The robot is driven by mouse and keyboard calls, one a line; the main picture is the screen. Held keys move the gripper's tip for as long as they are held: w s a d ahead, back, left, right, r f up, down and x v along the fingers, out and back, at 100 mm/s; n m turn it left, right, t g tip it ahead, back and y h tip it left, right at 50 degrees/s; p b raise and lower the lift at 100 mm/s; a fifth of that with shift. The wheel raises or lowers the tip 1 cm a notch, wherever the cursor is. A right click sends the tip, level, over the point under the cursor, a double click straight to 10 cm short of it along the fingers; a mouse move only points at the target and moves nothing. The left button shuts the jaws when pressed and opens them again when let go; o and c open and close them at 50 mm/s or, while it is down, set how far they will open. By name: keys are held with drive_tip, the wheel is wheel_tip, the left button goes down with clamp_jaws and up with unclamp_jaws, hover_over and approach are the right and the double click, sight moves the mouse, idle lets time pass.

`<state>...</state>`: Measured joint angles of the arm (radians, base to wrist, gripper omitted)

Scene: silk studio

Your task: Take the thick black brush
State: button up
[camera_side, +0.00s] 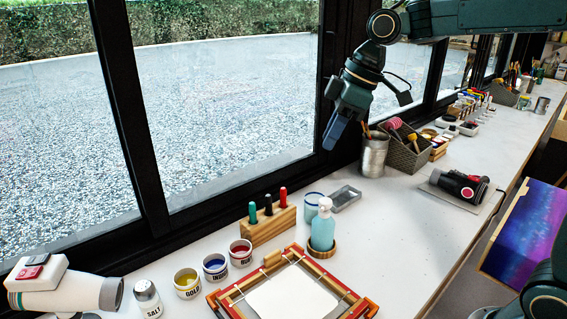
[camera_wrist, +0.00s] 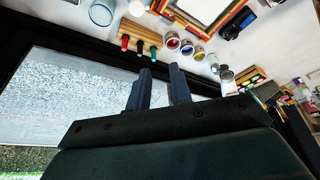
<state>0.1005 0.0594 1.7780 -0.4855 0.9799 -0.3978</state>
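The thick black brush (camera_side: 268,205) stands upright in the middle of a wooden block (camera_side: 270,229), between a green one (camera_side: 252,212) and a red one (camera_side: 283,197). Only its upper part shows. In the wrist view the black brush (camera_wrist: 140,48) sticks out of the block (camera_wrist: 142,31), beyond my fingertips. My gripper (camera_side: 334,136) hangs in the air near the window frame, above and to the right of the block in the side view. In the wrist view its two fingers (camera_wrist: 158,80) are apart with nothing between them.
A metal can (camera_side: 374,156) and a grey basket (camera_side: 405,155) stand farther right. The window is behind.

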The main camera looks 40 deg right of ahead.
drive_tip(key=w+f+n+g+y, duration=0.1)
drive_tip(key=w+f+n, duration=0.3)
drive_tip(key=w, duration=0.5)
drive_tip(key=n+g, duration=0.1)
drive_tip(key=n, duration=0.1)
approach(268, 203)
drive_tip(key=shift+y, duration=0.4)
drive_tip(key=shift+w+a+f, duration=0.1)
drive_tip(key=shift+w+f, duration=0.1)
drive_tip(key=shift+f, duration=0.7)
drive_tip(key=shift+w+a+f, duration=0.15)
drive_tip(key=shift+w+f, duration=0.05)
drive_tip(key=shift+f, duration=0.7)
drive_tip(key=shift+w+a+f, duration=0.1)
drive_tip(key=shift+w+f, duration=0.05)
drive_tip(key=shift+f, duration=0.75)
drive_tip(key=shift+x, duration=2.55)
drive_tip(key=c, duration=0.4)
